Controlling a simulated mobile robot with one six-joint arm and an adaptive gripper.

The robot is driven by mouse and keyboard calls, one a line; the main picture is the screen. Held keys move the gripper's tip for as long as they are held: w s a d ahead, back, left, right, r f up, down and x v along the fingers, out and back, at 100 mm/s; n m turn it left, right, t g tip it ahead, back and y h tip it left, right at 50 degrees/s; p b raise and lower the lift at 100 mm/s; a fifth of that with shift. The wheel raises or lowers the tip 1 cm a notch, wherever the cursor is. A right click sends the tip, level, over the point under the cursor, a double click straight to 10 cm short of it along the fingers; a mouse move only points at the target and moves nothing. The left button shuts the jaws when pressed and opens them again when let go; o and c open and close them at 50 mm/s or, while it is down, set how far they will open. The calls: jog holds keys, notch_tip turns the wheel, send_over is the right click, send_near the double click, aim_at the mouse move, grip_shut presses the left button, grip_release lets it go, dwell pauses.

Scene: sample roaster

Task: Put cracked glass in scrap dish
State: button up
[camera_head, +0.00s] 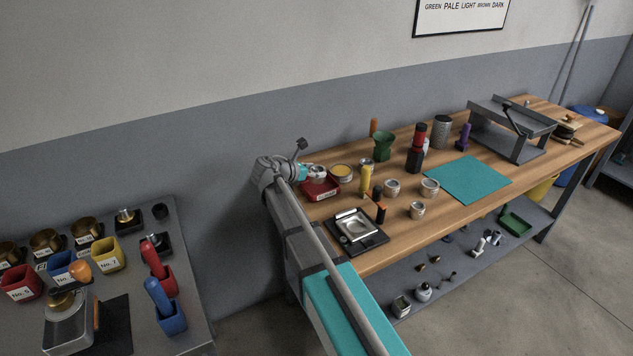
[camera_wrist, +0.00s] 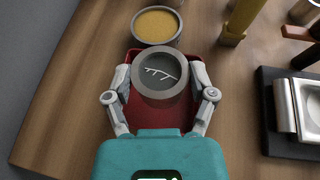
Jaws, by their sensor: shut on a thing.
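The cracked glass (camera_wrist: 160,62) is a round grey cup with white branching crack lines showing in its round top, in the wrist view. My gripper (camera_wrist: 161,82) is shut on it, one finger on each side. The red scrap dish (camera_wrist: 160,122) lies beneath the glass and gripper, partly hidden by them. In the head view my gripper (camera_head: 307,172) is at the far left end of the bench, with the glass (camera_head: 318,171) over the red dish (camera_head: 321,189). I cannot tell whether the glass touches the dish floor.
A round tin of yellow grains (camera_wrist: 157,24) stands just behind the dish. A yellow upright tool (camera_head: 365,178) and a scale (camera_head: 356,228) stand to the right. Several similar glasses, including one (camera_head: 392,188), stand on the bench. A teal mat (camera_head: 468,180) lies clear.

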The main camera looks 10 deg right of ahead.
aim_at(315, 179)
jog(key=shift+w+d+f+b, duration=0.2)
jog(key=shift+w+f+b, duration=0.2)
jog(key=shift+f+b, duration=1.6)
jog(key=shift+f, duration=0.05)
jog(key=shift+f, duration=0.1)
jog(key=o, duration=1.1)
jog(key=shift+s+a+r, duration=0.1)
jog(key=shift+a+r, duration=0.05)
jog(key=shift+r, duration=0.15)
jog(key=p+v, duration=0.4)
jog(key=v, duration=0.7)
jog(key=shift+s+a+r+p, duration=0.1)
jog(key=shift+s+a+p, duration=0.1)
jog(key=shift+a+p, duration=0.1)
